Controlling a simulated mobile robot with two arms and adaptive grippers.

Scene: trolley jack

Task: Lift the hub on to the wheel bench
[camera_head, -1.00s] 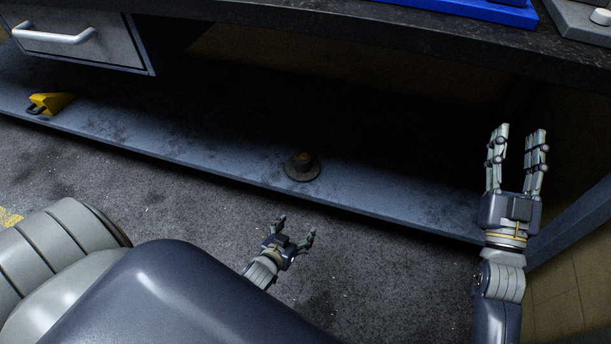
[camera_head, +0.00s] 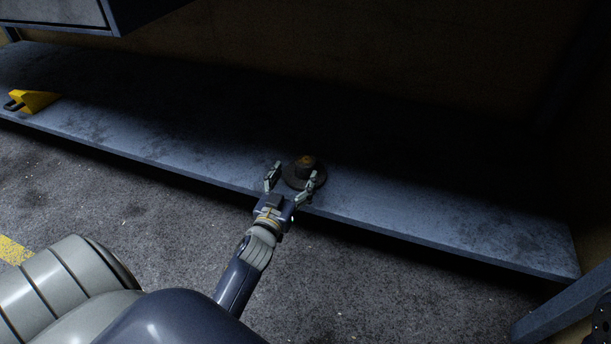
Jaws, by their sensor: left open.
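The hub (camera_head: 306,167), a dark round flange with a raised brownish centre, sits on the low shelf (camera_head: 400,205) under the bench, close to its front edge. My left gripper (camera_head: 291,175) is at the front edge of the shelf, just before the hub. Its two fingers are spread, one at the hub's left side and the other overlapping its right front rim. I cannot tell whether they touch it. My right gripper is not visible. The bench top is out of view.
A yellow object (camera_head: 36,101) with a dark part lies on the shelf at the far left. A drawer unit (camera_head: 60,14) hangs above at the top left. A bench leg (camera_head: 560,308) stands at the lower right. The shelf around the hub is clear.

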